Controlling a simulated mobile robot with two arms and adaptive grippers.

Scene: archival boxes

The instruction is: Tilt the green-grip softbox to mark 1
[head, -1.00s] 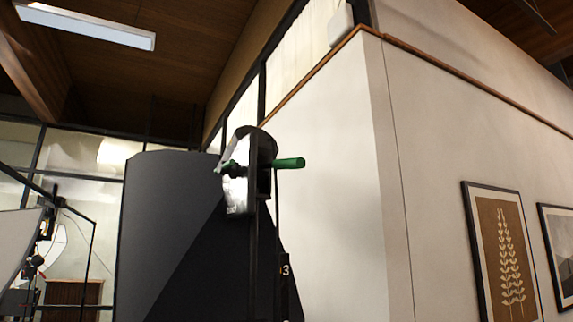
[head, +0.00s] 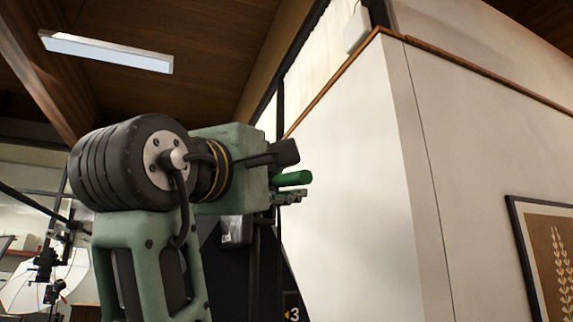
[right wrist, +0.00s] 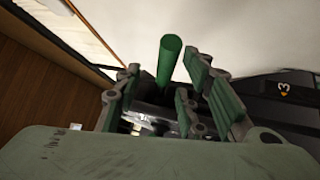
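The green grip (head: 292,179) of the softbox sticks out to the right, just past my right gripper (head: 288,196). My arm hides most of the softbox head; a small silvery part (head: 236,231) shows below the arm. In the right wrist view the green grip (right wrist: 170,60) stands between the spread fingers of my right gripper (right wrist: 165,92), with visible space beside it. The gripper is open and does not appear closed on the grip. My left gripper is not in view.
A white wall (head: 360,170) stands close to the right, with a framed plant picture (head: 545,255) on it. A dark panel (head: 212,270) is behind the arm. Other studio lighting gear (head: 45,270) stands at far left.

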